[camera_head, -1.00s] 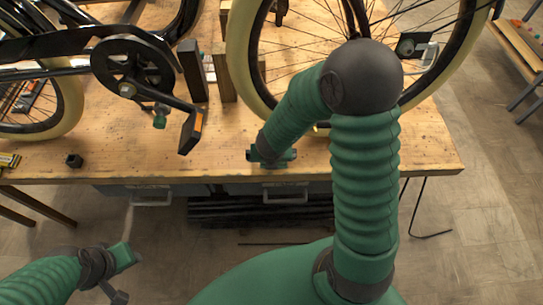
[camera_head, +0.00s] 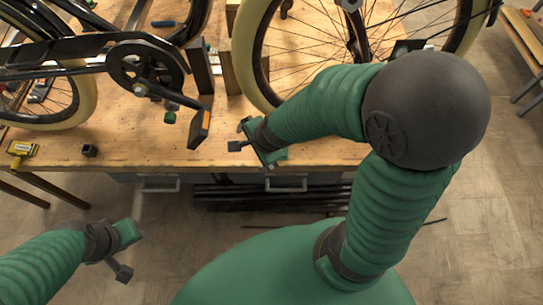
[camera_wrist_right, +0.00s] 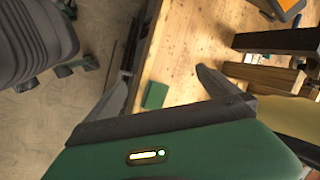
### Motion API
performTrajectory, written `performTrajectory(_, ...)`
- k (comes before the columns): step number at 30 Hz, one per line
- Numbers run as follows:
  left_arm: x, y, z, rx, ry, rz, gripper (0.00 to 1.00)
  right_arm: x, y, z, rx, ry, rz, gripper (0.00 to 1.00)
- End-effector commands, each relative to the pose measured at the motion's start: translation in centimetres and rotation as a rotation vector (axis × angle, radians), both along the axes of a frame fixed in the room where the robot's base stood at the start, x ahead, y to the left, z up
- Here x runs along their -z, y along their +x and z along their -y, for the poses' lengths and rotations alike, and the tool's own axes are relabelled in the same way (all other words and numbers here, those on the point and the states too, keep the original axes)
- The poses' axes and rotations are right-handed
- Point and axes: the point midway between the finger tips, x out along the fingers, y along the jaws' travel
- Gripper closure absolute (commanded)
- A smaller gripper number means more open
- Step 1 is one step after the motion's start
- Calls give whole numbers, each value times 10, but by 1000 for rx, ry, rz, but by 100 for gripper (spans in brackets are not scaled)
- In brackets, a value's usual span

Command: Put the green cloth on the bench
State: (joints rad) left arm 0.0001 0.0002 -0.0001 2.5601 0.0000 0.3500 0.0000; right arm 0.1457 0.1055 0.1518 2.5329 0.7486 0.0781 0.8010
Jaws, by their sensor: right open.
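A small green square (camera_wrist_right: 155,95), which looks like the folded green cloth, lies on the wooden bench (camera_wrist_right: 185,45) near its front edge in the right wrist view. My right gripper (camera_wrist_right: 165,76) is open, with its fingers apart and the green square showing between them; I see no contact. In the head view the right gripper (camera_head: 239,136) is low near the bench's front edge, fingers pointing left, and I cannot make out the cloth there. My left gripper (camera_head: 125,255) is in front of the bench at lower left, away from the cloth; its jaw opening is unclear.
A bicycle frame with a crank and pedal (camera_head: 200,126) stands over the bench at left. A cream-tyred wheel (camera_head: 243,60) and upright wooden blocks (camera_head: 201,66) are behind the right gripper. A small black box (camera_head: 89,150) and a yellow item (camera_head: 22,148) lie near the front edge.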

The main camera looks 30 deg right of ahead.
Motion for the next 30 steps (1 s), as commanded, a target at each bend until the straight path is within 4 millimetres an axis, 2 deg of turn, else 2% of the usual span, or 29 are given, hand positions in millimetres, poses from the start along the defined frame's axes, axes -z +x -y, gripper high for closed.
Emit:
performTrajectory(1, 0, 0, 0, 0, 0, 0, 64, -2, -12, -5, -321, -126, -11, 0)
performTrajectory(3, 0, 0, 0, 0, 0, 0, 64, -2, -32, -4, -765, -302, -41, 0)
performTrajectory(4, 0, 0, 0, 0, 0, 0, 64, -2, -39, -1, -922, -364, -55, 0)
performTrajectory(6, 0, 0, 0, 0, 0, 0, 64, -2, -53, 7, -1204, -473, -86, 0)
performTrajectory(9, 0, 0, 0, 0, 0, 0, 64, -2, -61, 16, -1412, -551, -116, 0)
performTrajectory(12, 0, 0, 0, 0, 0, 0, 64, -2, -63, 18, -1456, -567, -123, 0)
performTrajectory(30, 0, 0, 0, 0, 0, 0, 64, -2, -62, 17, -1446, -564, -120, 0)
